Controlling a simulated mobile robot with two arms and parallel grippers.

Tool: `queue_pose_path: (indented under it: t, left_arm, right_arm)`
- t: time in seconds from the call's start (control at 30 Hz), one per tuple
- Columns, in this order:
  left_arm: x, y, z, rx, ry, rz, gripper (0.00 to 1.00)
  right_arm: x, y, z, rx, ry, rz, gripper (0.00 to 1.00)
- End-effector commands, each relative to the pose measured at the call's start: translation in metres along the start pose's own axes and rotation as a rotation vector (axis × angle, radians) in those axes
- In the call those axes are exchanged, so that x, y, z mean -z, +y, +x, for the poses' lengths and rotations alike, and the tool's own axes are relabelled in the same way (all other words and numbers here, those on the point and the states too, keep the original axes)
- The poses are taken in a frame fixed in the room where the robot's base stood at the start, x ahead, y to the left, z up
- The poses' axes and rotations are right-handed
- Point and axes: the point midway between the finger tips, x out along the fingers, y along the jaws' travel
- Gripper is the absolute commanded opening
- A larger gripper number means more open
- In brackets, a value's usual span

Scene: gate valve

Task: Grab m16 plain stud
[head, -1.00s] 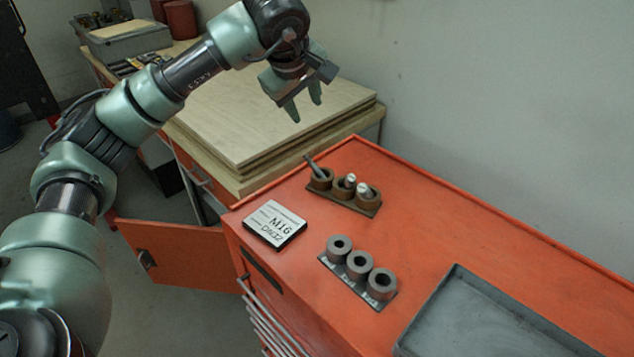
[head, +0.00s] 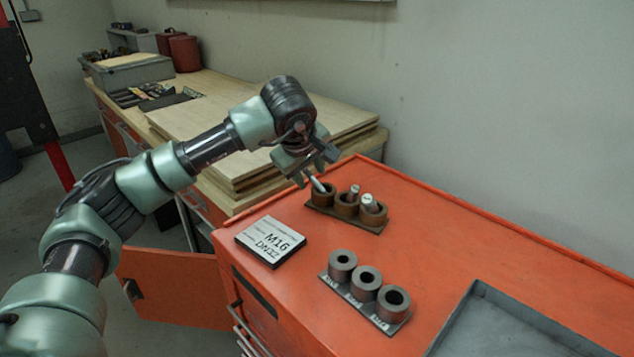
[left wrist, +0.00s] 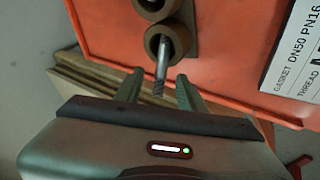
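A thin grey stud (head: 319,185) leans in the left cup (head: 322,198) of a brown three-cup holder; which size it is cannot be read. The other two cups hold a stud (head: 354,192) and a thicker, pale-topped stud (head: 369,201). My left gripper (head: 310,180) is just above the left cup at the leaning stud's upper end. In the left wrist view the open fingers (left wrist: 160,77) lie on either side of this stud (left wrist: 161,62), with gaps on both sides. Its threaded end points toward the gripper. My right gripper is not in view.
A white sign reading M16 (head: 271,241) lies on the orange cabinet top (head: 430,225). A plate with three grey rings (head: 367,279) is in front of the holder. A grey tray (head: 520,325) lies at the right. Stacked boards (head: 355,128) rise behind the gripper.

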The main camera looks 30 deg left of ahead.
Motion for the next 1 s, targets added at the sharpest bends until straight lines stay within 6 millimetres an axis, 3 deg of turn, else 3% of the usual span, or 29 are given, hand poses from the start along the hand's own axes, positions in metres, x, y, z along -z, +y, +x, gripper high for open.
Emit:
queue_pose_path:
  t: [0.17,0.4,0.57,1.0]
  left_arm:
    - [0.0,0.0,0.019,0.001,0.0,0.001,0.39]
    - [0.0,0.0,0.021,-0.001,0.001,0.001,0.39]
    - [0.0,0.0,0.021,-0.001,0.001,0.0,0.0]
    - [0.002,0.002,0.018,-0.002,0.002,-0.001,0.0]
  right_arm:
    - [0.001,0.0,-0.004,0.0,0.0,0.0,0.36]
    - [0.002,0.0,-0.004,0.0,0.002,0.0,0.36]
    - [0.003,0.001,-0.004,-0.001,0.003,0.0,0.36]
    - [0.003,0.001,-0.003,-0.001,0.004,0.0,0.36]
